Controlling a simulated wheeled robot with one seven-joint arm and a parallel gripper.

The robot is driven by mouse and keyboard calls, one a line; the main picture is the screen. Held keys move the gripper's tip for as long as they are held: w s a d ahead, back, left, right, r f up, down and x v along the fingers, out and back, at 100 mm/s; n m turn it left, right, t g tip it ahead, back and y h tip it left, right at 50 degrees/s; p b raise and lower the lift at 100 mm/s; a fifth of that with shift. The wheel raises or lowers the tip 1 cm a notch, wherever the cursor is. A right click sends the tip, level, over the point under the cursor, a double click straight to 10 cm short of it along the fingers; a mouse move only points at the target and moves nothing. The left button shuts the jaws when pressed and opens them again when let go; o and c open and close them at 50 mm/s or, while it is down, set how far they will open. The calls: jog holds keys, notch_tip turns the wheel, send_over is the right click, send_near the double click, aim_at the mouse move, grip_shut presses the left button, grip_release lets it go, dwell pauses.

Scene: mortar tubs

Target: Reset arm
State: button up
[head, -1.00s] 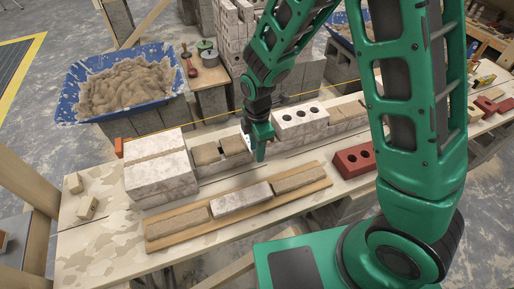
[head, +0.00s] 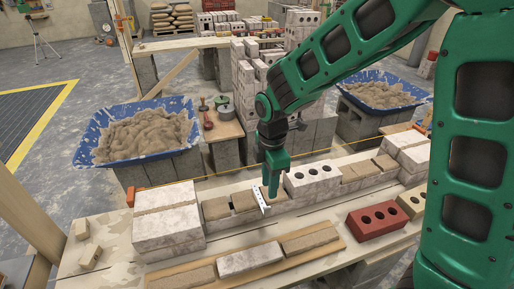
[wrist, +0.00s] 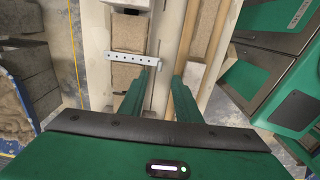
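My gripper (head: 273,190) is above the low course of blocks on the bench in the head view, pointing down. In the wrist view its two green fingers (wrist: 166,75) stand apart with nothing between them, so it is open. A pale perforated metal strip (head: 260,201) lies across the block course beside the fingertips. It also shows in the wrist view (wrist: 131,58), its right end close to the left finger. I cannot tell whether that finger touches it. My arm runs from the upper right down to the gripper.
White blocks (head: 167,233) stand left of the gripper, and a white block with holes (head: 311,178) stands close on its right. A red brick (head: 376,221) and a board with bricks (head: 335,247) lie in front. Blue mortar tubs (head: 97,158) stand behind the bench.

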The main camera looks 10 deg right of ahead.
jog(key=s+d+r+m, duration=0.1)
jog(key=d+r+m, duration=0.25)
jog(key=d, duration=0.25)
jog(key=s+d+r+m, duration=0.2)
jog(key=d+m, duration=0.2)
jog(key=d, duration=0.3)
jog(key=s+d+r+m, duration=0.2)
jog(key=s+d+m, duration=0.6)
jog(key=s+m, duration=0.1)
jog(key=s+d+r+m, duration=0.3)
jog(key=s+d+m, duration=0.6)
jog(key=s+m, duration=0.1)
jog(key=shift+s+d, duration=0.25)
jog(key=shift+s, duration=0.3)
jog(key=shift+r, duration=0.1)
jog(key=shift+w+f, duration=0.25)
jog(key=shift+w, duration=0.4)
